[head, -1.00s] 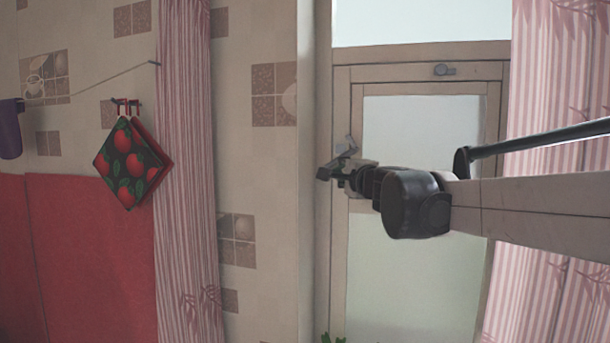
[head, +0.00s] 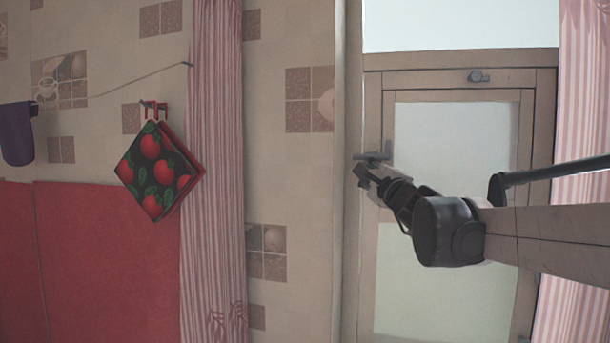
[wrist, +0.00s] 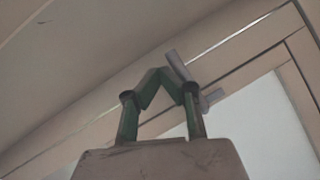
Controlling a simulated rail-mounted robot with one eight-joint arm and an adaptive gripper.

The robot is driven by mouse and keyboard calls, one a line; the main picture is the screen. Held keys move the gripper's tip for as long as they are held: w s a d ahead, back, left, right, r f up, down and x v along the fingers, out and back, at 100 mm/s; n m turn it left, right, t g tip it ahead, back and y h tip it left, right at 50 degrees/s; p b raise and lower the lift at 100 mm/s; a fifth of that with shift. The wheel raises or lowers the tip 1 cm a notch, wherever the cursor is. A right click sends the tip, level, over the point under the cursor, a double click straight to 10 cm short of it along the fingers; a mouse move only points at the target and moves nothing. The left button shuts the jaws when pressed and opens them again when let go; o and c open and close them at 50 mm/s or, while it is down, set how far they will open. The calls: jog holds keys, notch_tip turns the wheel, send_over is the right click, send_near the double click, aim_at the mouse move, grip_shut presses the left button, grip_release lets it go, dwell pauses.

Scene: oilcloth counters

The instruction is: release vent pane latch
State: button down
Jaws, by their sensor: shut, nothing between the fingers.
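The vent pane (head: 450,135) is a pale glazed panel in a beige wooden frame, right of the wall in the head view. A small grey latch (head: 374,156) sits on the left side of its frame; its grey handle also shows in the wrist view (wrist: 181,70). My gripper (head: 358,172) is just below the latch, angled up and left. In the wrist view my gripper (wrist: 161,76) has its green fingers drawn together, empty, with the tips close beside the handle. I cannot tell whether they touch. The fingers partly hide the handle's base.
A dark knob (head: 478,76) is on the upper frame rail. A pink striped curtain (head: 215,170) hangs at left and another (head: 585,110) at right, behind my arm.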

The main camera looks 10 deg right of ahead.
jog(key=shift+r, duration=0.15)
dwell(0.6)
jog(key=s+a+f+b, duration=0.3)
jog(key=s+f+b, duration=0.1)
jog(key=s+f, duration=0.4)
jog(key=shift+s+a+f, duration=0.25)
jog(key=shift+f, duration=0.5)
jog(key=s+a+f+n+g+y+b, duration=0.1)
jog(key=s+a+f+n+g+y, duration=0.1)
jog(key=s+a+f+n+g, duration=0.35)
jog(key=s+a+f+n+g+y+b, duration=0.1)
jog(key=s+a+f+n+g+y, duration=0.2)
jog(key=s+a+f+n, duration=0.5)
jog(key=s+d+f+n+g+h, duration=0.1)
jog(key=s+d+f+n+h, duration=0.1)
jog(key=s+d+f, duration=0.2)
jog(key=s+d+f+n+g+h+b, duration=0.1)
jog(key=s+d+f+n+g+h, duration=0.1)
jog(key=f, duration=0.8)
jog(key=s+d+f+n+g+h, duration=0.2)
jog(key=s+d+f+h, duration=0.2)
jog(key=s+d+f, duration=0.2)
jog(key=s+f, duration=0.1)
jog(key=s, duration=0.1)
jog(key=shift+s+d+f+n, duration=0.25)
jog(key=shift+s+d+n, duration=0.05)
jog(key=shift+d+n, duration=0.05)
